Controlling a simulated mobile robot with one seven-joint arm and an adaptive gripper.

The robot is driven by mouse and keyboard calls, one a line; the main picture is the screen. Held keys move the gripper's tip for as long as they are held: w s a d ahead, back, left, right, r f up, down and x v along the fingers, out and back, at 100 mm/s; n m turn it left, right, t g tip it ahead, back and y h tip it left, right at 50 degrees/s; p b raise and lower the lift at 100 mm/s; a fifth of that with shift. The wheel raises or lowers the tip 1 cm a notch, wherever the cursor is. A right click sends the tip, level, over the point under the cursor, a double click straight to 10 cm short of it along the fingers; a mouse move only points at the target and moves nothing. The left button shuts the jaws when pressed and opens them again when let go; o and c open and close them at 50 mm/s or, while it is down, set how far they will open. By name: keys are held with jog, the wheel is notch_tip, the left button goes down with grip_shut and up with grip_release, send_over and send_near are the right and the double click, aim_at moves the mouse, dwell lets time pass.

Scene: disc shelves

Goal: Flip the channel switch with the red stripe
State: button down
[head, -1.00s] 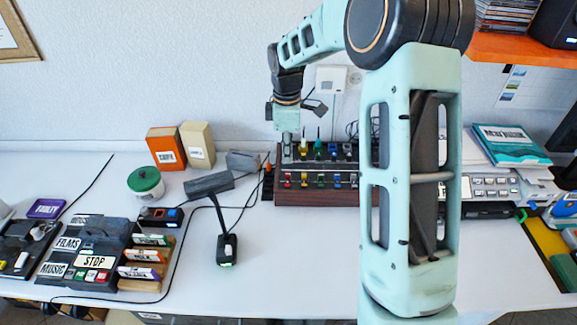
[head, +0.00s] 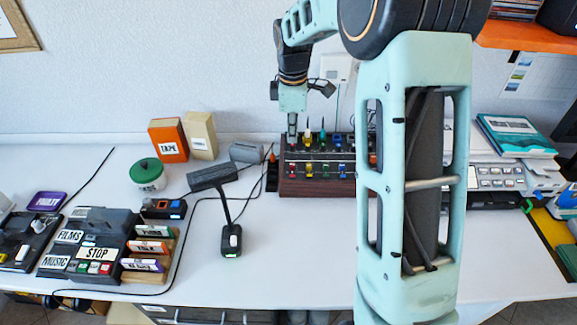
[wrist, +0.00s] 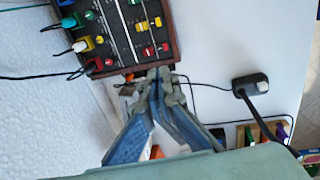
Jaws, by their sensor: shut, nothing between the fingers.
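The mixer (head: 330,187) is a dark panel in a wooden case against the back wall, with rows of coloured knobs and switches. In the wrist view the mixer (wrist: 172,30) is at the upper left, with red (wrist: 165,47), yellow and green caps on its channels. I cannot tell a red stripe on any one switch. My gripper (head: 292,132) points down at the mixer's left end. In the wrist view my gripper (wrist: 160,74) is shut and empty, its tips beside the case's edge. Whether they touch it is unclear. My arm hides the mixer's right part in the head view.
The white table is clear in front of the mixer.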

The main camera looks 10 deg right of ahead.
aim_at(293, 172)
jog(key=shift+d, duration=0.1)
jog(key=f, duration=0.4)
jog(key=w+f, duration=0.1)
jog(key=f, duration=0.8)
jog(key=shift+w+d, duration=0.15)
jog(key=shift+w, duration=0.25)
jog(key=shift+w+f, duration=0.1)
jog(key=shift+f, duration=0.35)
jog(key=shift+w+d+f+b, duration=0.15)
jog(key=shift+w+f+b, duration=0.05)
jog(key=shift+f+b, duration=0.35)
jog(key=shift+r, duration=0.25)
jog(key=shift+s+f, duration=0.1)
jog(key=shift+s, duration=0.05)
